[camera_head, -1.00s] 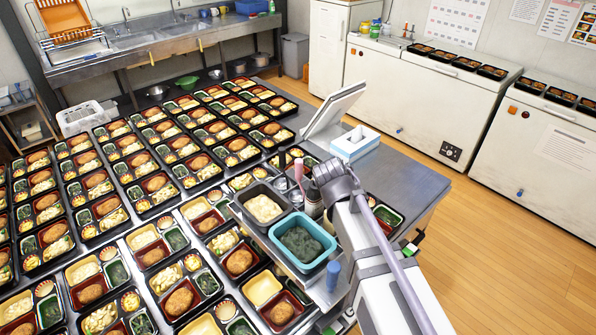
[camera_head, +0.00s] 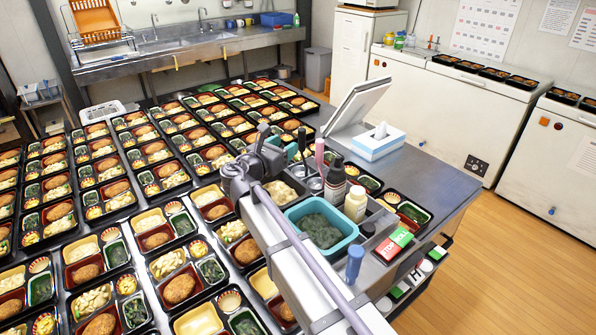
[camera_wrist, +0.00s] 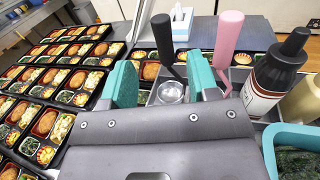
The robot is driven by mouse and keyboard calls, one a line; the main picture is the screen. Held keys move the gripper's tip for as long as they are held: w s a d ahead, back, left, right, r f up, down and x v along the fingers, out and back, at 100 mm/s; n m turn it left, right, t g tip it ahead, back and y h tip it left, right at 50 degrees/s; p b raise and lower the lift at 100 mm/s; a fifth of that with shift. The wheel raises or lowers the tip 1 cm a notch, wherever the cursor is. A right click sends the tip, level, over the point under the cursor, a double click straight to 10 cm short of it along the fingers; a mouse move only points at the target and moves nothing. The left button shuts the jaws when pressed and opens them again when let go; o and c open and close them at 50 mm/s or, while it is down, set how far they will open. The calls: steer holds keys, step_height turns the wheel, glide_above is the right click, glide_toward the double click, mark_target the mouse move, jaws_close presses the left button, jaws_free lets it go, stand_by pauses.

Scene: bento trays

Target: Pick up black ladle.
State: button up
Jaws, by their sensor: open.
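The black ladle (camera_wrist: 162,42) stands with its dark handle up in the wrist view, and its handle also shows in the head view (camera_head: 301,138). Beside it on the right is a pink-handled ladle (camera_wrist: 228,38). My gripper (camera_wrist: 163,76) is open and empty, with teal finger pads. In the wrist picture the black handle appears between the two fingers, beyond them; I cannot tell the exact gap. Round metal cups (camera_wrist: 171,92) sit at the foot of the handles. In the head view my arm hides part of the gripper.
A dark sauce bottle (camera_wrist: 281,68) and a cream-capped bottle (camera_head: 355,203) stand right of the ladles. A teal tub (camera_head: 290,215) of dark greens sits in front. A tissue box (camera_head: 377,145) is behind. Many filled bento trays (camera_head: 180,289) cover the table to the left.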

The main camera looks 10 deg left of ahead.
mark_target(299, 136)
steer(key=x, duration=0.8)
steer(key=shift+w+d, duration=0.2)
steer(key=shift+d, duration=0.05)
steer(key=shift+s, duration=0.1)
jaws_close()
